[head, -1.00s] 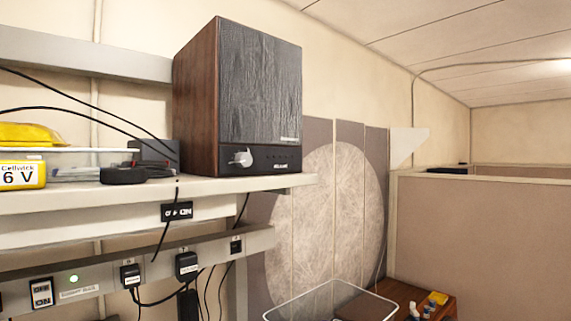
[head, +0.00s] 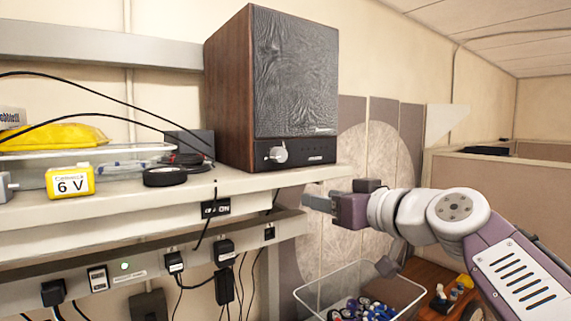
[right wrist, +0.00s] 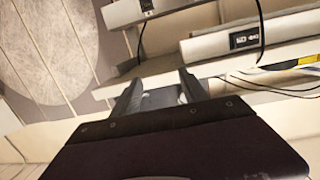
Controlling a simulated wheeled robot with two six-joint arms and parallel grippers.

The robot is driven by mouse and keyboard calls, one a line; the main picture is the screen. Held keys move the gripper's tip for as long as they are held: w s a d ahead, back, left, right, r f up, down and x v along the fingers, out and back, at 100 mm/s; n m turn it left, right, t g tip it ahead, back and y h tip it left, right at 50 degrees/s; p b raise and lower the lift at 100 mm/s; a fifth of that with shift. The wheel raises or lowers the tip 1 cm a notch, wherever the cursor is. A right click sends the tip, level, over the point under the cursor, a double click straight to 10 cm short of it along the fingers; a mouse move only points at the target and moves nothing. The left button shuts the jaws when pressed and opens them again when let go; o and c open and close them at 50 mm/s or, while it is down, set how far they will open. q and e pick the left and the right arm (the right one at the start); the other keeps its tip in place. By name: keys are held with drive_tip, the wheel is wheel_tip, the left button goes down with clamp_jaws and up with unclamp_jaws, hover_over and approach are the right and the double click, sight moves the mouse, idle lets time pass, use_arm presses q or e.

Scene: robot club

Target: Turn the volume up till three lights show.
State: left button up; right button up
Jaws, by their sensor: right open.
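A wood-sided speaker (head: 275,85) with a dark grille stands on the shelf in the head view. Its silver volume knob (head: 278,153) is on the black strip at the lower front, with a row of small marks to its right. I cannot make out any light lit there. My right gripper (head: 318,201) is open and empty, below and to the right of the knob, in front of the shelf's right end. In the right wrist view its two fingers (right wrist: 158,90) are apart with nothing between them. My left gripper is not in view.
The shelf (head: 110,208) carries a yellow 6 V battery (head: 70,180), a black round item (head: 165,177) and a clear box. A power strip (head: 145,270) with plugs and hanging cables runs below.

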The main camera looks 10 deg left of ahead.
drive_tip(key=n+y+p, duration=0.1)
drive_tip(key=y, duration=0.1)
approach(282, 157)
drive_tip(key=p+x, duration=0.5)
drive_tip(key=x, duration=0.3)
drive_tip(key=shift+w+a+r+p, duration=0.1)
drive_tip(key=shift+a+r+p, duration=0.1)
drive_tip(key=shift+p, duration=0.15)
drive_tip(key=shift+w+a+f, duration=0.1)
drive_tip(key=shift+w+f, duration=0.05)
drive_tip(key=shift+w, duration=0.1)
drive_tip(key=shift+c, duration=0.5)
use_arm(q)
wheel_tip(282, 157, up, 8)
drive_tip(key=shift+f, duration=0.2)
use_arm(e)
drive_tip(key=shift+s, duration=0.1)
clamp_jaws()
